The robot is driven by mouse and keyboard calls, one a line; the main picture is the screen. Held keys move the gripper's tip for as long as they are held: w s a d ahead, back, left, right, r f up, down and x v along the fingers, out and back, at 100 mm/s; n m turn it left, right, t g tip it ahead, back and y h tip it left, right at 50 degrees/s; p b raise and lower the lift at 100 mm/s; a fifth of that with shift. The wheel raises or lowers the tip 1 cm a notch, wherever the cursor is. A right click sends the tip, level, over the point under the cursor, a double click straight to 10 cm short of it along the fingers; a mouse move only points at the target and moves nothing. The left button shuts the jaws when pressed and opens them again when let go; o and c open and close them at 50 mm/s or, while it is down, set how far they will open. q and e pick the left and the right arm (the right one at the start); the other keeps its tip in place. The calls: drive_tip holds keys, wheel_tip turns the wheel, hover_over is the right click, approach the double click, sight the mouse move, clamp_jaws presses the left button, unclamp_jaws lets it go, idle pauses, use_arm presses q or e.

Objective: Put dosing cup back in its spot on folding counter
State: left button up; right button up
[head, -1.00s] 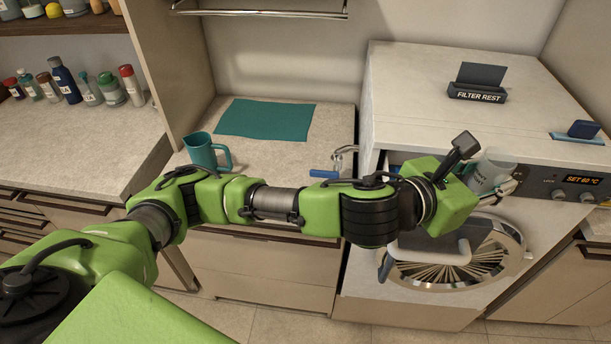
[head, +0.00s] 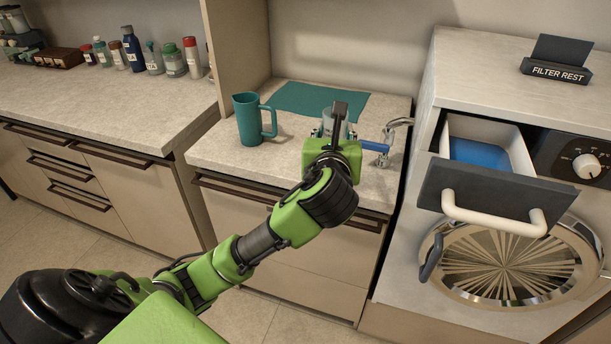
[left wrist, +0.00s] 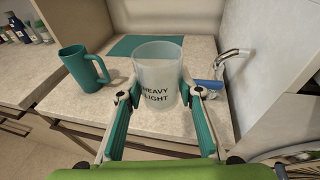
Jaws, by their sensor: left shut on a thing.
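The dosing cup (left wrist: 158,78) is a clear, frosted cup with the words HEAVY and LIGHT on it. My left gripper (left wrist: 160,92) is shut on it in the left wrist view, one finger on each side. In the head view the cup (head: 336,124) shows only in part behind my left gripper (head: 335,132). The cup is over the folding counter (head: 230,153), in front of the teal mat (head: 318,98). I cannot tell whether its base touches the counter. My right gripper is not in view.
A teal jug (head: 249,120) stands on the counter left of the cup. A tap with a blue handle (head: 374,147) is close on the right. The washer's detergent drawer (head: 485,195) is open, with blue inside. Several bottles (head: 133,49) stand on the left worktop.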

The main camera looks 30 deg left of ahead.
use_arm(q)
drive_tip(key=s+a+f+n+g+y+b, duration=0.1)
drive_tip(key=s+a+f+n+y, duration=0.15)
drive_tip(key=a, duration=0.35)
drive_tip(key=shift+g, duration=0.3)
drive_tip(key=w+a+f, duration=0.2)
drive_tip(key=w+f, duration=0.1)
drive_tip(key=w+a+f, duration=0.2)
drive_tip(key=w+f, duration=0.1)
drive_tip(key=w, duration=0.1)
drive_tip(key=w+a+f+b, duration=0.1)
drive_tip(key=w+a+f, duration=0.2)
drive_tip(key=w+f, duration=0.1)
drive_tip(key=shift+a+f, duration=0.1)
drive_tip(key=shift+f, duration=0.1)
drive_tip(key=shift+w+a+f, duration=0.1)
drive_tip(key=shift+w+f, duration=0.1)
drive_tip(key=shift+f, duration=1.5)
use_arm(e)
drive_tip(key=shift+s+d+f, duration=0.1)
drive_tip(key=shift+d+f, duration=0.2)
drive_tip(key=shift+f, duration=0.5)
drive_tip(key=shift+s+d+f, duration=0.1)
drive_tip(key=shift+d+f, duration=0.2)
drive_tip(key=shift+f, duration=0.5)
use_arm(q)
drive_tip(key=shift+f, duration=0.2)
drive_tip(key=o, duration=1.1)
